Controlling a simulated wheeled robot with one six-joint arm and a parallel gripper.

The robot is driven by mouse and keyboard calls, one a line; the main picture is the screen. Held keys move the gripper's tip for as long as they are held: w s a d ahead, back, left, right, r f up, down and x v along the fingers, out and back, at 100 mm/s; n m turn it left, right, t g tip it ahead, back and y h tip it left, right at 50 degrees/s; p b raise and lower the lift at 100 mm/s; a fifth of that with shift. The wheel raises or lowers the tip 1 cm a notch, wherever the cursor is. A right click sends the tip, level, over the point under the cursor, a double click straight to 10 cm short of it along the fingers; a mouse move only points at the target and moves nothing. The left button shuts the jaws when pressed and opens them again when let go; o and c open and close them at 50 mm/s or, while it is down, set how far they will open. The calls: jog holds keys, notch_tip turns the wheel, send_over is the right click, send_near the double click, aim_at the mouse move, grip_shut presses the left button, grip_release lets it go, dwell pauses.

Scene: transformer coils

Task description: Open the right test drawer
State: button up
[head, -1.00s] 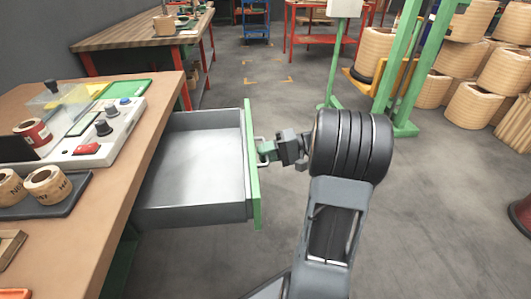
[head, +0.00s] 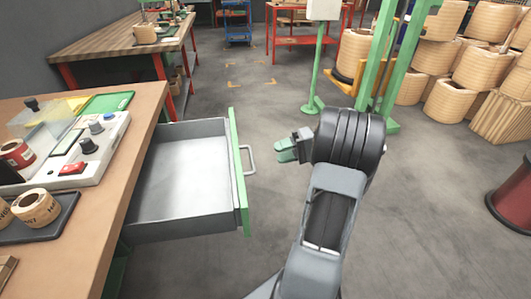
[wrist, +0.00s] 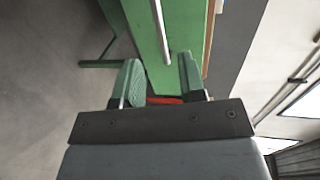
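The test drawer (head: 185,185) is pulled out from the workbench and its grey tray is empty. Its green front (head: 238,170) carries a silver bar handle (head: 249,160). My gripper (head: 280,152) is to the right of the handle, apart from it, with empty floor between them. In the wrist view my green fingers (wrist: 158,82) are spread with nothing between them. The silver handle (wrist: 160,32) and the green drawer front (wrist: 143,38) lie ahead of the fingertips there.
The workbench (head: 150,110) on the left holds a test panel (head: 75,150) with knobs and a dark tray with tape rolls (head: 37,207). A green post (head: 318,70) and wooden coils (head: 455,95) stand at the back right. The floor right of the drawer is clear.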

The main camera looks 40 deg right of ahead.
jog(key=shift+p+v, duration=0.4)
jog(key=shift+v, duration=1.65)
jog(key=s+a+r+n+g+h+p, duration=0.1)
jog(key=s+a+r+n+h+p, duration=0.1)
jog(key=a+r+h+p, duration=0.5)
jog(key=s+a+r+n+g+h+p, duration=0.2)
jog(key=a+r+h+p, duration=0.5)
jog(key=a+r+p, duration=1.1)
notch_tip(320, 180, up, 5)
jog(key=s+n+p, duration=0.1)
jog(key=s+p, duration=0.1)
jog(key=p, duration=0.4)
jog(key=shift+f, duration=0.15)
jog(key=shift+s, duration=0.1)
